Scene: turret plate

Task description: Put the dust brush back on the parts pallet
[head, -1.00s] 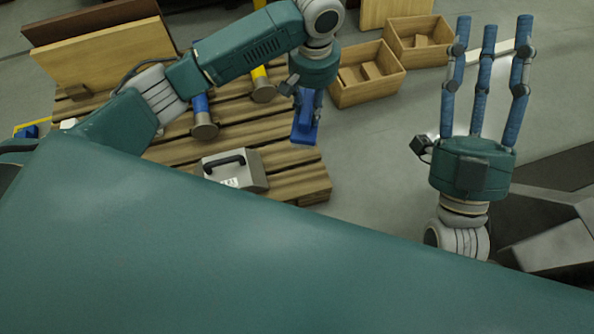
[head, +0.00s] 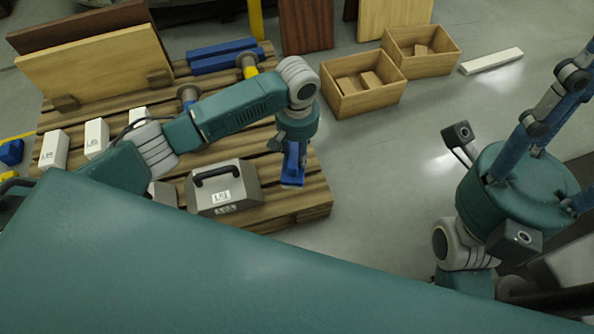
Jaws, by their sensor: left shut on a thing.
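The parts pallet (head: 300,207) is a slatted wooden platform left of centre in the head view. My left gripper (head: 293,152) points down above its right end, shut on a bright blue thing that appears to be the dust brush (head: 292,178). The brush hangs upright beside the grey case, over the slats near the right edge. I cannot tell whether its lower end touches the wood. The gripper's fingers partly hide it. My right gripper (head: 550,110) is at the right edge, empty, with its blue fingers spread and partly cut off by the frame.
A grey case (head: 223,185) with a black handle and several white boxes (head: 96,137) stand on the pallet. Boards (head: 95,70) lean at its back left. Two open wooden crates (head: 365,97) stand on the floor behind it. Bare slats surround the brush.

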